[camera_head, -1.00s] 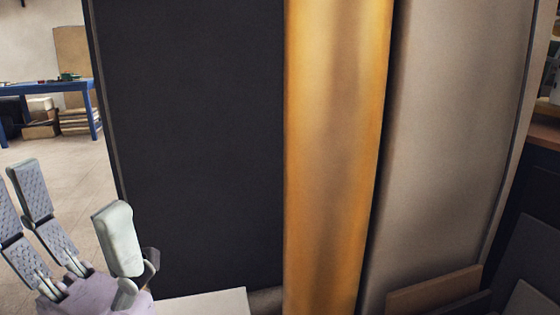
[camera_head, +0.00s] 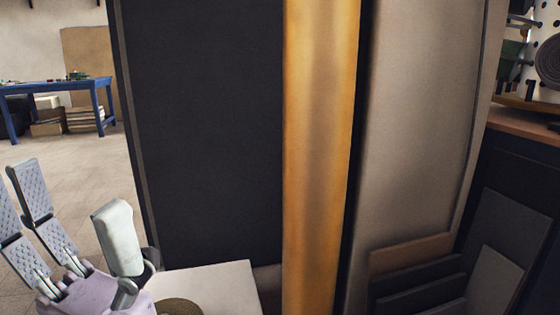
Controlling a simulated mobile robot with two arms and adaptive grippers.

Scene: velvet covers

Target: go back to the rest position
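My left gripper (camera_head: 75,220) is at the lower left. Its pale finger stands apart from its two grey padded fingers, with nothing between them. It is in front of the floor and the left edge of a tall dark panel (camera_head: 205,130). A golden velvet cover (camera_head: 318,150) hangs from top to bottom in the middle. A beige cover (camera_head: 418,130) hangs to its right. My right gripper does not show.
A white surface (camera_head: 225,280) with a round dark item (camera_head: 180,307) stands low beside my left gripper. Several boards (camera_head: 410,255) lean at the lower right. A blue table (camera_head: 60,88) stands far back left, with open floor (camera_head: 85,150) before it.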

